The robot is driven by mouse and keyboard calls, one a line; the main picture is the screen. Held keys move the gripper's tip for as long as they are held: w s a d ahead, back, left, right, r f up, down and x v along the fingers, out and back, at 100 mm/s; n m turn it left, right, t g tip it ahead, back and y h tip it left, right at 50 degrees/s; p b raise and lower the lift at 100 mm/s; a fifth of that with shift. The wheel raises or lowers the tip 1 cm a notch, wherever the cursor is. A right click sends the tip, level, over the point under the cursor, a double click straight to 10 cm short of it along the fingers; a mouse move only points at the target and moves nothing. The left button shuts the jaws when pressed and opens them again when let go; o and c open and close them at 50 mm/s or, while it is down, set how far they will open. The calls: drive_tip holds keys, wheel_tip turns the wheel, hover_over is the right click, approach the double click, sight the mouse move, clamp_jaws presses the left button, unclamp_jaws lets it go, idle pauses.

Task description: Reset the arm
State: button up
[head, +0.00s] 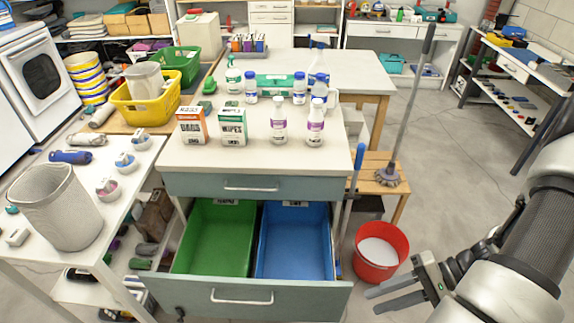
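My gripper (384,299) is at the lower right, held in the air in front of the red bucket and right of the open drawer. Its two dark fingers point left and are spread apart, with nothing visible between them. My arm comes in from the right edge. The open lower drawer (190,290) holds a green bin (216,240) on the left and a blue bin (295,245) on the right. Both bins look empty. The upper drawer (250,186) is shut.
A white cabinet top carries an orange box (191,126), a green box (233,126) and several bottles (316,124). A red bucket (381,250) and a mop (388,174) stand right of the cabinet. A side table (110,215) with a grey bin (56,208) is left. Floor is clear at right.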

drive_tip(key=a+r+n+t+h+p, duration=0.1)
drive_tip(key=a+r+t+h+p, duration=0.1)
drive_tip(key=r, duration=1.3)
drive_tip(key=a+r+n+t+h+p, duration=0.2)
drive_tip(key=a+r+h+p, duration=0.1)
drive_tip(key=r, duration=1.2)
drive_tip(key=w+a+r+n+t+h+p, duration=0.1)
drive_tip(key=r+h+p, duration=0.4)
drive_tip(key=r, duration=1)
drive_tip(key=shift+a+n+t+h, duration=0.7)
drive_tip(key=shift+a, duration=0.2)
